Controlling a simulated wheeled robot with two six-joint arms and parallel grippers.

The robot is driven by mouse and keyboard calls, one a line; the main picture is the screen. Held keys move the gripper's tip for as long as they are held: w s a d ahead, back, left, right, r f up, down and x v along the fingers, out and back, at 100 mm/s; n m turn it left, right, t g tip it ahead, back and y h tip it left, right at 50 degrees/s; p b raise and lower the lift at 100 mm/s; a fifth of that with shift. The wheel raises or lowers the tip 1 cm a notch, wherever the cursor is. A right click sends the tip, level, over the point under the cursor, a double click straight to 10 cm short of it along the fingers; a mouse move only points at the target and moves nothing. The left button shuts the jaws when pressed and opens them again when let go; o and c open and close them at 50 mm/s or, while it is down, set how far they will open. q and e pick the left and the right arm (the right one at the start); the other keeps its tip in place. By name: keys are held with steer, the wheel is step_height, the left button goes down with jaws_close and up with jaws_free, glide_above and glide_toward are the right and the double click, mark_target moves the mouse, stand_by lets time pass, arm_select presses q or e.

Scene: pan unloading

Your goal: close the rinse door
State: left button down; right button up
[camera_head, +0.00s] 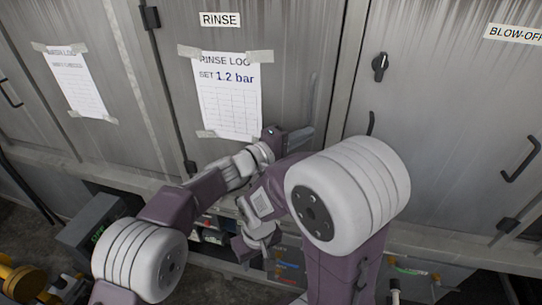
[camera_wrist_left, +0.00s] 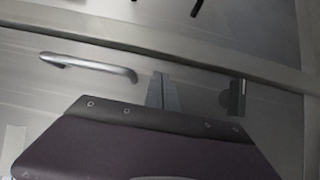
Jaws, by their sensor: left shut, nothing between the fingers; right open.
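The rinse door (camera_head: 285,60) is a grey metal panel under a RINSE label (camera_head: 220,19). It looks flush or nearly flush with its frame; I cannot tell if a small gap remains. Its silver bar handle (camera_head: 312,95) shows faintly near its right edge, and clearly in the left wrist view (camera_wrist_left: 90,65). My left gripper (camera_head: 303,137) is shut and empty in front of the door's lower right part, below the handle. In the left wrist view its fingers (camera_wrist_left: 163,92) lie beside the handle, apart from it. My right gripper (camera_head: 244,248) is open, lower down, below the door.
A taped rinse log sheet (camera_head: 228,95) hangs on the door. The blow-off door (camera_head: 440,100) with a black knob (camera_head: 380,66) is to the right. A black fitting (camera_wrist_left: 237,97) sits right of my left fingers. Bins and tools fill the space below the cabinets.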

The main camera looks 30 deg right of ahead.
arm_select(q)
steer(key=s+a+b, duration=0.1)
steer(key=a+b, duration=0.1)
steer(key=a, duration=0.6)
steer(key=shift+a+f, duration=0.15)
steer(key=shift+a, duration=0.05)
